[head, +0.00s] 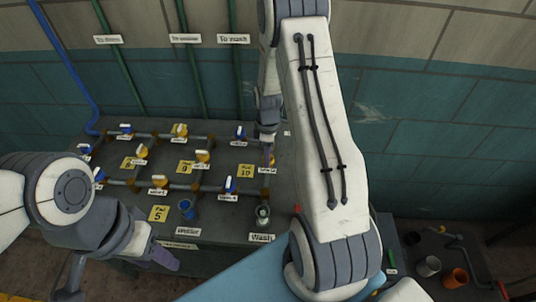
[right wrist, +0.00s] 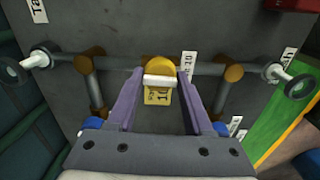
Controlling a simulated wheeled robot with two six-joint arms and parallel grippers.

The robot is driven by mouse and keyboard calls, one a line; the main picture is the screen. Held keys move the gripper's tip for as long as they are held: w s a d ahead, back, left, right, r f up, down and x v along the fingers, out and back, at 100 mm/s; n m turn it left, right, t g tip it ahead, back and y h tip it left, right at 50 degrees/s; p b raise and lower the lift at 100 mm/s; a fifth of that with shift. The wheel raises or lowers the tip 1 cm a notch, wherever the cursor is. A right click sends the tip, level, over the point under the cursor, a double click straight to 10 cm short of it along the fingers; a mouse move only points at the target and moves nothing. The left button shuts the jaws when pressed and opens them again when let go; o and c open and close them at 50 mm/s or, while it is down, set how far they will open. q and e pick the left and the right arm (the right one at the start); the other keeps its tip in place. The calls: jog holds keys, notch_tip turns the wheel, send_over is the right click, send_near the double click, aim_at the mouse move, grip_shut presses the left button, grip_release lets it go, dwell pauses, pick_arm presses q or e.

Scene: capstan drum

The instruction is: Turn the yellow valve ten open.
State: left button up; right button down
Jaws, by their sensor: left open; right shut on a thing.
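The yellow valve (right wrist: 159,65) sits on a grey pipe in the right wrist view, with its white bar handle (right wrist: 160,80) lying roughly along the pipe. My right gripper (right wrist: 160,84) has its two purple fingers at the two ends of this handle and is shut on it. In the head view, my right gripper (head: 268,152) comes down at the right end of the bench, mostly hiding this valve. My left gripper (head: 163,257) is open and empty, low in front of the bench, away from the valves.
The grey bench (head: 222,222) carries pipes with several other blue and yellow valves, labels and notes. A blue cup (head: 188,210) and a glass jar (head: 262,214) stand near its front edge. Another surface with cups (head: 428,266) is at the right. Green pipes rise behind.

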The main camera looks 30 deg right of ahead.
jog(key=shift+r+n, duration=0.1)
jog(key=shift+n, duration=0.2)
jog(key=shift+c, duration=1.4)
grip_release()
notch_tip(320, 180, up, 10)
jog(key=b, duration=0.2)
jog(key=shift+r, duration=0.2)
